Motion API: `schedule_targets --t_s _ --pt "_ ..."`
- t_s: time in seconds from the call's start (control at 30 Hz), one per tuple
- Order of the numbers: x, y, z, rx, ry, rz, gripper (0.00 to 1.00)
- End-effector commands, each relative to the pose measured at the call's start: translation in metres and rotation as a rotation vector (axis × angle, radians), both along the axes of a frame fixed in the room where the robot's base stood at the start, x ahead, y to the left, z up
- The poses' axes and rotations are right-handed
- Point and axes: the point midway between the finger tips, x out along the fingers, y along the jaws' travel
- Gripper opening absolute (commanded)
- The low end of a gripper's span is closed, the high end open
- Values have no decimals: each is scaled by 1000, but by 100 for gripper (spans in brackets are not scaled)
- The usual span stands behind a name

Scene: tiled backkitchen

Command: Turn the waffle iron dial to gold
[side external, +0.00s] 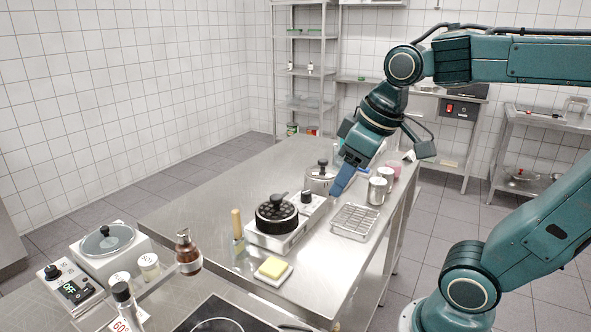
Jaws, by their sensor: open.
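The waffle iron (277,213) is a round, black, patterned plate with a handle on a pale metal base, standing on the steel table. A dark dial (306,197) sits on the base's right end, behind the round plate. Its markings and setting are too small to read. My gripper (338,190) reaches down from the upper right, with its blue fingers just right of the dial and apart from it in this view. It is open, and I see nothing between the fingers. The gap between the fingers is hard to make out from this side.
A lidded pot (320,180) stands behind the gripper. Metal canisters (377,191) and a wire rack (355,221) are to its right. The table's left part is clear.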

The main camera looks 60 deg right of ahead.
Motion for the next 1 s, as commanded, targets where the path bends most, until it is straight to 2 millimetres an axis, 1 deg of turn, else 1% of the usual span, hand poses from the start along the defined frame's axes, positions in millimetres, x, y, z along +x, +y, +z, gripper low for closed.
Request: schedule_targets --t_s 0.03,0.3,0.57,0.77,1.0 --pt "10 -6 3 -8 21 4 51" --pt "60 -38 14 -47 117 67 51" --pt "106 -78 12 -64 207 132 51" --pt "139 -114 1 -63 273 185 51" --pt "170 -162 -21 -47 347 252 51"
